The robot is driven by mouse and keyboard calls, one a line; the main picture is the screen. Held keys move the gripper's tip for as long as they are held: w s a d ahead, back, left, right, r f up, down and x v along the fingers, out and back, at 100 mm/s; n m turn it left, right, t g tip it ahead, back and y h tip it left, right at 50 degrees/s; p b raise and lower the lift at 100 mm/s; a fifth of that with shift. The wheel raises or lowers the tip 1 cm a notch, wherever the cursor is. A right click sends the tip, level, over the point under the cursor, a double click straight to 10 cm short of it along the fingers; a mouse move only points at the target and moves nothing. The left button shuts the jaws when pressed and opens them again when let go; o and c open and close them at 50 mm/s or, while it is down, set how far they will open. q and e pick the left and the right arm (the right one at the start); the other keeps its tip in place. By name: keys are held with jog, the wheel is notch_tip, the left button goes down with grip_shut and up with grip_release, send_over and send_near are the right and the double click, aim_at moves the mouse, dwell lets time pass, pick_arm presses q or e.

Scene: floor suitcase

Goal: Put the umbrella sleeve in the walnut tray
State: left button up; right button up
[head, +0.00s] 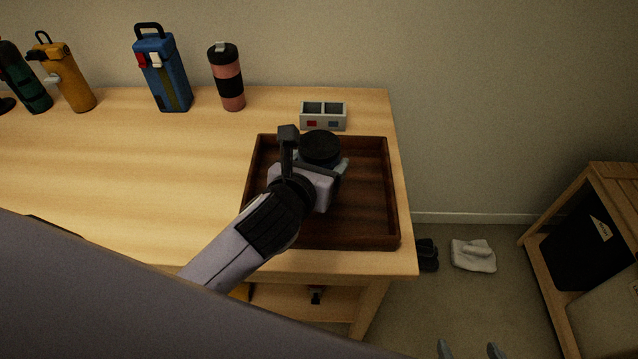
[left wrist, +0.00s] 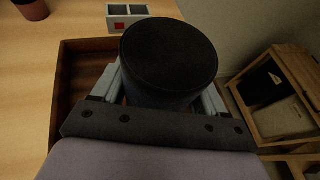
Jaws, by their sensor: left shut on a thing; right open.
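The umbrella sleeve (head: 320,147), a dark cylinder with a round black end, is in my left gripper (head: 326,168), over the back part of the walnut tray (head: 371,242). In the left wrist view the sleeve (left wrist: 170,52) stands between the two pale fingers of the left gripper (left wrist: 162,92), its round end toward the camera. Its lower end is hidden, so I cannot tell whether it touches the tray floor. The tray rim (left wrist: 68,85) shows there too. My right gripper (head: 468,350) shows only two separated fingertips at the bottom edge, open and empty, off the table.
A small grey two-compartment box (head: 323,124) stands just behind the tray. A pink and black tumbler (head: 228,80), a blue bottle (head: 163,75) and a yellow bottle (head: 68,80) stand along the back. A wooden rack (head: 590,215) is on the right. The table's middle is clear.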

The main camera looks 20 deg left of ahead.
pick_arm(q)
notch_tip(320, 180, down, 4)
jog(key=shift+f+b, duration=0.2)
jog(key=shift+b, duration=0.35)
jog(key=shift+f, duration=0.15)
jog(key=shift+f, duration=0.1)
jog(key=o, duration=1)
jog(key=shift+o, duration=0.2)
